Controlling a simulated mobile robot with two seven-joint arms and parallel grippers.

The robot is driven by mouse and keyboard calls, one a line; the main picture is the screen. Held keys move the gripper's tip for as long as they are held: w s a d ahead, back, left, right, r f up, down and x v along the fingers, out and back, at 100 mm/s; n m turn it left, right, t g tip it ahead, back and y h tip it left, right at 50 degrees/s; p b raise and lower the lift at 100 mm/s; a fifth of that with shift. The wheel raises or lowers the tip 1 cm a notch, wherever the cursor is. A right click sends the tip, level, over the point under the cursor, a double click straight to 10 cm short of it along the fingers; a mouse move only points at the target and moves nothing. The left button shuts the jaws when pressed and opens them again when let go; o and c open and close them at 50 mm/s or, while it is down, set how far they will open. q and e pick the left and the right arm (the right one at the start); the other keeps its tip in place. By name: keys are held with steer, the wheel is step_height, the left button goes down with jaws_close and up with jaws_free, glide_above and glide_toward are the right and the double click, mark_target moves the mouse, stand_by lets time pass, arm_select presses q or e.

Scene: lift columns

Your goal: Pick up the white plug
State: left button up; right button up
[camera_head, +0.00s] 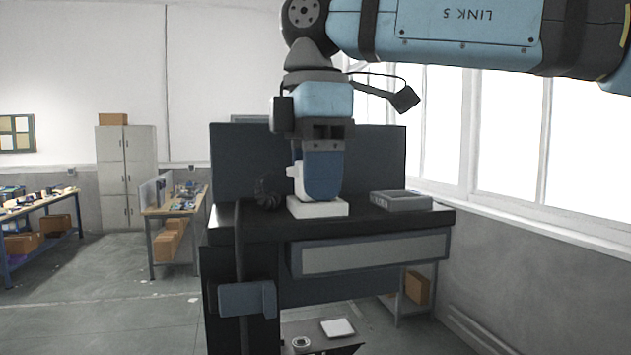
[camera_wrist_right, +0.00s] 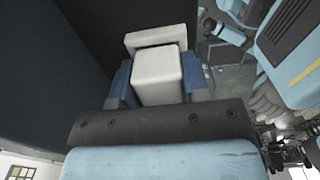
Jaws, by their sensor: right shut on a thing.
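My right gripper (camera_head: 322,192) points straight down over the black worktop in the head view. In the right wrist view its two blue fingers (camera_wrist_right: 158,85) are shut on the sides of the white plug (camera_wrist_right: 157,72), a pale block with rounded edges. In the head view the fingers hide most of the plug. A low white base (camera_head: 318,209) sits on the worktop under the fingers. A wider white edge (camera_wrist_right: 160,36) shows beyond the plug in the wrist view. I cannot tell whether the plug and base are joined or apart. My left gripper is not in view.
A grey box (camera_head: 400,201) lies right of the white base on the black worktop (camera_head: 375,222). A dark round object (camera_head: 268,195) stands to the left. A dark panel (camera_head: 240,160) rises behind. Shelves and workbenches (camera_head: 172,212) stand farther left, with open floor between.

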steer(key=shift+r, duration=0.6)
step_height(320, 180, up, 7)
steer(key=shift+a+r+b, duration=0.1)
steer(key=shift+r+b, duration=0.1)
steer(key=shift+b, duration=0.8)
steer(key=shift+r, duration=0.5)
steer(key=shift+f+b, duration=0.15)
steer(key=shift+b, duration=0.2)
steer(key=shift+f+b, duration=0.4)
steer(key=shift+f, duration=0.15)
steer(key=shift+f+b, duration=0.75)
steer(key=shift+f, duration=0.25)
steer(key=shift+d, duration=0.2)
